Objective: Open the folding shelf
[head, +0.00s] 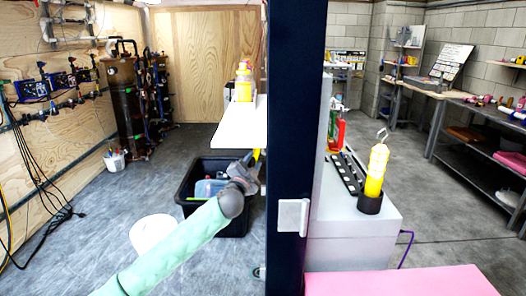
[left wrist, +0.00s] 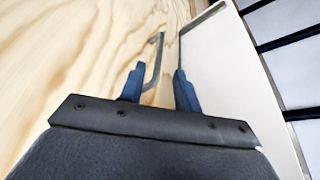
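The white folding shelf (head: 238,126) shows in the head view left of the dark post, which hides its right part. I cannot tell its exact angle from here. In the left wrist view a white panel (left wrist: 220,60), apparently the shelf, runs along the plywood, with a thin metal bracket (left wrist: 158,55) beside it. My left gripper (head: 257,156) is by the shelf's lower edge, partly hidden by the post. In the left wrist view its blue fingers (left wrist: 158,84) are apart, with the bracket's end between them, near the left finger. I cannot tell whether they touch. My right gripper is not in view.
Yellow bottles (head: 243,86) show above the shelf. The dark post (head: 294,110) blocks the middle. A grey cabinet (head: 345,235) and pink surface (head: 400,284) lie right.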

